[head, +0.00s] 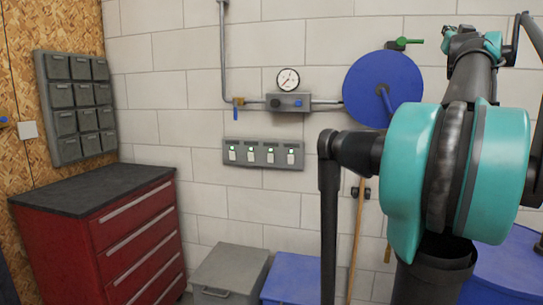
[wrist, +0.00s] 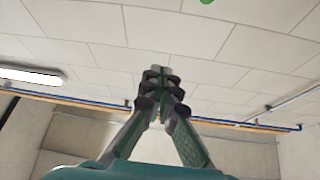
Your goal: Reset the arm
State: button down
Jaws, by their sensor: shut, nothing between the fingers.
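My gripper (wrist: 163,75) shows in the wrist view, with its two dark fingers converging and the tips together. It is shut and nothing shows between the fingertips. Behind it is a pale panelled surface that looks like the ceiling, with no object close to the fingers. In the head view my arm, with teal and black joints, fills the right side and is raised in front of the wall. Which part there is the gripper I cannot tell.
A red drawer cabinet (head: 135,245) stands at the left under wall bins (head: 80,108). A grey box (head: 230,272) and a blue box (head: 292,280) sit low by the wall. A gauge (head: 288,80) and a blue disc (head: 383,88) are on the wall; my arm overlaps the disc's side.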

jog(key=w+a+f+m+g, duration=0.1)
jog(key=w+a+f+g, duration=0.15)
jog(key=f, duration=0.95)
jog(key=w+a+f+m+g, duration=0.1)
jog(key=w+f+g, duration=0.2)
jog(key=f, duration=0.9)
jog(key=s+a+f+n+g+y, duration=0.15)
jog(key=a+f, duration=0.25)
jog(key=f, duration=0.7)
jog(key=s+a+f+m+g, duration=0.1)
jog(key=a+f+g, duration=0.3)
jog(key=f, duration=0.6)
jog(key=s+a+f+n+g+y, duration=0.1)
jog(key=s+a+f+y, duration=0.1)
jog(key=s+a+f, duration=0.5)
jog(key=s+a+f+n+g+y, duration=0.15)
jog(key=a+f, duration=0.25)
jog(key=f, duration=0.8)
jog(key=s+a+f+n+g+y, duration=0.1)
jog(key=s+a+f+n+g, duration=0.1)
jog(key=s+a+f, duration=0.3)
jog(key=s+a+f+n+g+y, duration=0.1)
jog(key=s+a+f, duration=0.5)
jog(key=s+f, duration=0.6)
jog(key=shift+s+a+n+g+y, duration=0.3)
jog(key=shift+s+n+g+y, duration=0.25)
jog(key=shift+g, duration=0.4)
